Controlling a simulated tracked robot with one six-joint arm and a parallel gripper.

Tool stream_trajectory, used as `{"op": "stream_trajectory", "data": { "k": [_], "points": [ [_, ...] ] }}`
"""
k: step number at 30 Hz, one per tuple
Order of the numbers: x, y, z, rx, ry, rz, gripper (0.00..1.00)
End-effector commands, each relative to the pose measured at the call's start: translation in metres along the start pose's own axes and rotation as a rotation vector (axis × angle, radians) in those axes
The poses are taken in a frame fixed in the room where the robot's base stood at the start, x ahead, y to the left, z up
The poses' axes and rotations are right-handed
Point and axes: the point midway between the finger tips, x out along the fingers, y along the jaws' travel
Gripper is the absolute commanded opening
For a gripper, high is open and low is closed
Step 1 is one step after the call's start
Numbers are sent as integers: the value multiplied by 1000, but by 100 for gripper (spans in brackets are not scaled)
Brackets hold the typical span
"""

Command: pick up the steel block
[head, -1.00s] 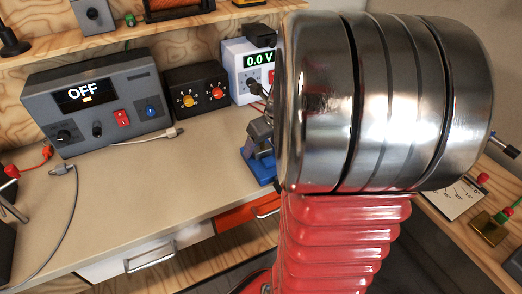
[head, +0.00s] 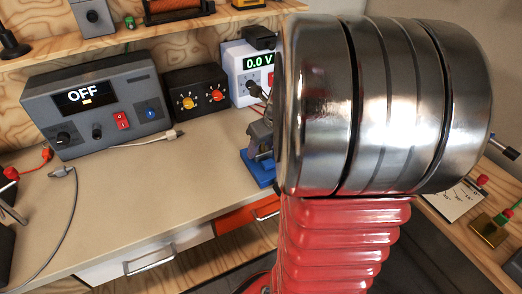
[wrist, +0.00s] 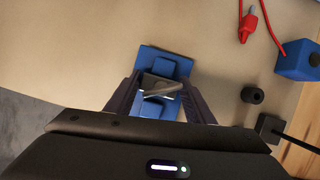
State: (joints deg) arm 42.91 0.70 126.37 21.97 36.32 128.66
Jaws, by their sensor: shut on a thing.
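In the wrist view my gripper (wrist: 161,83) has its two dark fingers on either side of a small grey block, which looks like the steel block (wrist: 159,89). It is shut on the block. A blue fixture (wrist: 165,55) with raised parts lies directly beneath. I cannot tell whether the block still touches it. In the head view the blue base (head: 257,170) shows at the bench edge with grey parts above it.
A grey power supply (head: 98,103) reading OFF, a black knob box (head: 197,90) and a white meter (head: 240,65) reading 0.0 V stand along the bench back. In the wrist view a red lead plug (wrist: 248,27) and black cylinder (wrist: 252,95) lie right.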

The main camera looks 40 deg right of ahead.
Motion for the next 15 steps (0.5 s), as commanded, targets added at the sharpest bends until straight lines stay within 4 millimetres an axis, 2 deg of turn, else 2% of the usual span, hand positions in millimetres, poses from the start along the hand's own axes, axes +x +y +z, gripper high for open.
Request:
{"op": "stream_trajectory", "data": {
  "k": [7, 15],
  "points": [
    [-15, 0, 7, 0, -3, -1, 25],
    [-57, 0, 25, -1, -4, -2, 24]
  ]
}}
